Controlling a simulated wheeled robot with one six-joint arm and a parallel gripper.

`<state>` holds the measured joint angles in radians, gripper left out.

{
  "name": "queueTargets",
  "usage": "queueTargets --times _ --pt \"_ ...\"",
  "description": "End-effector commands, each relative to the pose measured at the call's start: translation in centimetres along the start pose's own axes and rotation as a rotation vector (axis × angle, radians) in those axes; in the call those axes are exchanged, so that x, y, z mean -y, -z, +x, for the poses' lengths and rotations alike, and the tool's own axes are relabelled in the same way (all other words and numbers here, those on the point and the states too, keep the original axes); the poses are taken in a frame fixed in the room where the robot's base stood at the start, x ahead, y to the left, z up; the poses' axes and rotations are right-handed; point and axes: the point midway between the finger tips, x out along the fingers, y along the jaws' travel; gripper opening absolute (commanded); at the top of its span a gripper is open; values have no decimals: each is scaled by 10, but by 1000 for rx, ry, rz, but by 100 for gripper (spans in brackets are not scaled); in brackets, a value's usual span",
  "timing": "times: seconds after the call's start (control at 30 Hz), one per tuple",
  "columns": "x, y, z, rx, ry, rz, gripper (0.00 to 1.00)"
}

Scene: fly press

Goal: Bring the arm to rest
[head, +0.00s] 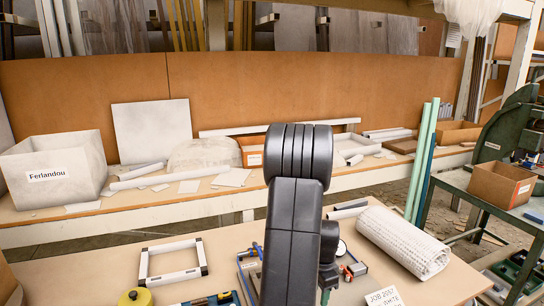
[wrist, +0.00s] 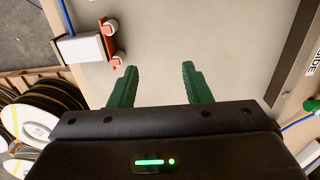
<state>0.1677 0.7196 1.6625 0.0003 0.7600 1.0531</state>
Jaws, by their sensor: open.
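My arm rises through the middle of the head view, dark grey, and its raised joint stands in front of the back bench. My gripper is hidden in the head view. In the wrist view my gripper (wrist: 160,85) shows two green fingers, apart, with nothing between them. Beyond the fingers lies a bare, pale surface. A white block with orange-red round parts (wrist: 90,44) lies left of the fingers, apart from them.
The near table (head: 420,287) holds a white frame (head: 174,260), a yellow round thing (head: 135,297), a white textured roll (head: 403,242) and a job card (head: 384,297). A white Ferlandou box (head: 55,172) stands on the back bench. Green poles (head: 424,160) stand upright at right.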

Motion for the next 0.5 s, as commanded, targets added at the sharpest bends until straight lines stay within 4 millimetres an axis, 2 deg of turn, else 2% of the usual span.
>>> queueTargets --times 0.2,0.5 --pt "0 0 18 0 0 1 44" --pt "0 0 22 0 1 1 44"
